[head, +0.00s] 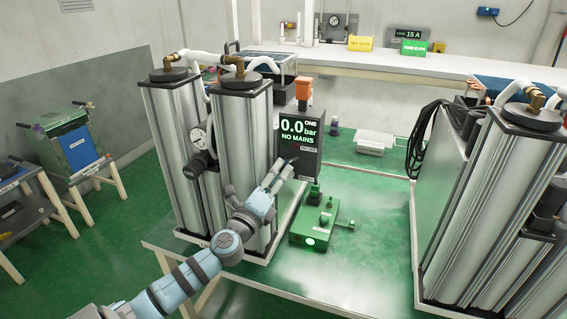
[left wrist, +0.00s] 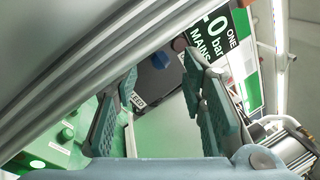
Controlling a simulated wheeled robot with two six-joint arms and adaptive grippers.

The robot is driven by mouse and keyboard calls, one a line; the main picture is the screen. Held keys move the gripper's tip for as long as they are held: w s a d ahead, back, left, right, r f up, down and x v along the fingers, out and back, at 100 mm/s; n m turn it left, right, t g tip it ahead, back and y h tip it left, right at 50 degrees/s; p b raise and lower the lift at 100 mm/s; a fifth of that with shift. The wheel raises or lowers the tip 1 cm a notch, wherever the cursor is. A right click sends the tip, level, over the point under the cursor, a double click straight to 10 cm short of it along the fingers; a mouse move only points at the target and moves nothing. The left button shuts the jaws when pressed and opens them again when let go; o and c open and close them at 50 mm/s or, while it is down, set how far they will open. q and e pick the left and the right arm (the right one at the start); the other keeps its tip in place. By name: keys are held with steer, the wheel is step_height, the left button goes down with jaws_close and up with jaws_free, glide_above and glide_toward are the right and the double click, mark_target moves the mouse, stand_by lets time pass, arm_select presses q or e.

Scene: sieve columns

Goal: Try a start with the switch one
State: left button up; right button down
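My left gripper (head: 284,166) is at the box's lower front. In the left wrist view its fingers (left wrist: 162,100) are apart with nothing between them. A blue knob (left wrist: 160,60) on the box shows beyond the gap; I cannot tell whether it is the switch. My right gripper is out of view.
A green block with knobs and a lit green lamp (head: 315,225) sits on the table beside the box. A second column unit (head: 490,200) with a coiled black cable stands at the right. Bare green tabletop (head: 370,225) lies between them. A white bench (head: 370,62) runs behind.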

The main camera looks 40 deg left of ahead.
mark_target(291, 160)
arm_select(q)
steer(key=x, duration=0.2)
steer(key=shift+w+r, duration=0.2)
steer(key=shift+w, duration=0.15)
steer(key=shift+w+a, duration=0.15)
steer(key=shift+w, duration=0.25)
